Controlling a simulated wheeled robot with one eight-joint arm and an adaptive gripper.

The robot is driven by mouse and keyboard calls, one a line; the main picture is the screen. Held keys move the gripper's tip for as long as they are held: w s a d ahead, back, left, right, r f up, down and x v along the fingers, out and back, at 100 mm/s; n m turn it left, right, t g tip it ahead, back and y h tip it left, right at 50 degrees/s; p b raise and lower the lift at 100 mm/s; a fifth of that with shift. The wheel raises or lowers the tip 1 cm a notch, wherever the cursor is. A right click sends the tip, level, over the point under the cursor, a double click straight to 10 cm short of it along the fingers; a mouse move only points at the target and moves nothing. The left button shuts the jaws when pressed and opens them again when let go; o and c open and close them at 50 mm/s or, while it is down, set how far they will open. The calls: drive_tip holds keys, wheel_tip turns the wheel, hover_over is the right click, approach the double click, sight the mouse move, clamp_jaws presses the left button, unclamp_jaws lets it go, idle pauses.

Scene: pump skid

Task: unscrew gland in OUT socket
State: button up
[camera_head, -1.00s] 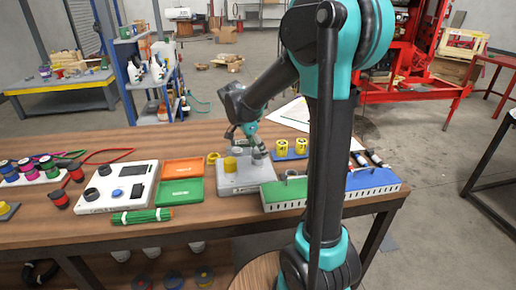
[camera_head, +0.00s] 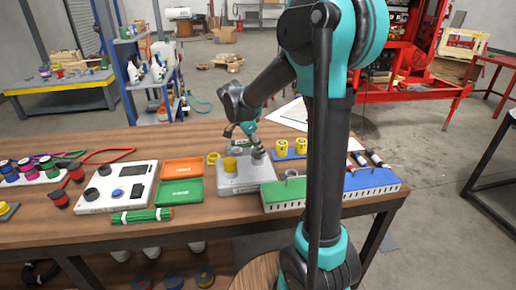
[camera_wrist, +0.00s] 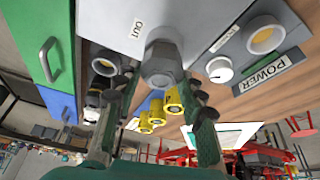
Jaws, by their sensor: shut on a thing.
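The grey pump box (camera_head: 246,183) stands on the wooden table with a yellow fitting (camera_head: 231,164) on its top. In the wrist view a grey hex gland (camera_wrist: 162,64) sits at the panel beside the OUT label (camera_wrist: 137,30). My gripper (camera_wrist: 160,82) has its two fingers on either side of the gland and is shut on it. In the head view my gripper (camera_head: 256,149) reaches down to the right part of the box, and the fingers hide most of the gland. I cannot tell how deep the gland sits in its socket.
A green bin (camera_head: 284,194) and a blue bin (camera_head: 371,181) stand close on the right. A blue holder with yellow fittings (camera_head: 290,150) is behind. Orange (camera_head: 182,168) and green (camera_head: 181,192) trays lie left. A knob (camera_wrist: 220,69) and POWER label (camera_wrist: 268,74) show on the panel.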

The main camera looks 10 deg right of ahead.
drive_tip(key=n+t, duration=0.1)
drive_tip(key=n, duration=0.4)
drive_tip(key=shift+t+y, duration=0.3)
drive_tip(key=shift+t, duration=0.1)
drive_tip(key=n+y, duration=0.1)
drive_tip(key=n, duration=0.2)
drive_tip(key=shift+t, duration=0.4)
drive_tip(key=o, duration=1.2)
drive_tip(key=m+g+h, duration=0.1)
drive_tip(key=m, duration=0.2)
drive_tip(key=m+g, duration=0.1)
drive_tip(key=m, duration=0.2)
drive_tip(key=m+g, duration=0.1)
drive_tip(key=m, duration=0.1)
drive_tip(key=shift+m+h, duration=0.4)
